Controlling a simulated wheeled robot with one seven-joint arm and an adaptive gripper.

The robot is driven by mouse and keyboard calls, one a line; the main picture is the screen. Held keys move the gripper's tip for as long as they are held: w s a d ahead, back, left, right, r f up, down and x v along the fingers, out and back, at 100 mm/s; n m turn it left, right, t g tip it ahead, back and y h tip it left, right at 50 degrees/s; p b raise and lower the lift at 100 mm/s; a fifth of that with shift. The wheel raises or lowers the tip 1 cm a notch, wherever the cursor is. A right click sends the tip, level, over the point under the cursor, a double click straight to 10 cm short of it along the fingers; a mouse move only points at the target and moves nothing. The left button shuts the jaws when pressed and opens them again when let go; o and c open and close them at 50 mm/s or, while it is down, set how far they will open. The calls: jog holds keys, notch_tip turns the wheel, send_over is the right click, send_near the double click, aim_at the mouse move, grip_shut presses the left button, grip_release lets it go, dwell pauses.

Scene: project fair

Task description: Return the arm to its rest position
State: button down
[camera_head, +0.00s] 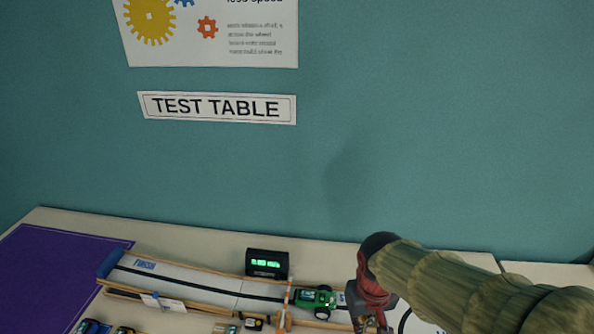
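My arm comes in from the lower right, over the right end of the test table (190,240). My gripper (372,325) points down at the bottom edge of the view, just right of a green toy car (316,301). Its fingertips are cut off or too dark to make out, so I cannot tell whether it is open or holds anything. The green car sits on the track (215,295); I cannot tell whether the gripper touches it.
A black timer with green digits (267,264) stands behind the track. A purple mat (50,270) lies at the left. Small cars (93,327) and other small items sit in front of the track. A teal wall with a "TEST TABLE" sign (217,107) rises behind.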

jog(key=s+d+r+m+t+b, duration=0.1)
jog(key=s+d+r+t, duration=0.3)
jog(key=s+r, duration=0.4)
notch_tip(320, 180, up, 3)
jog(key=shift+d+r+m, duration=0.15)
jog(key=shift+d+m, duration=0.15)
jog(key=shift+d, duration=0.05)
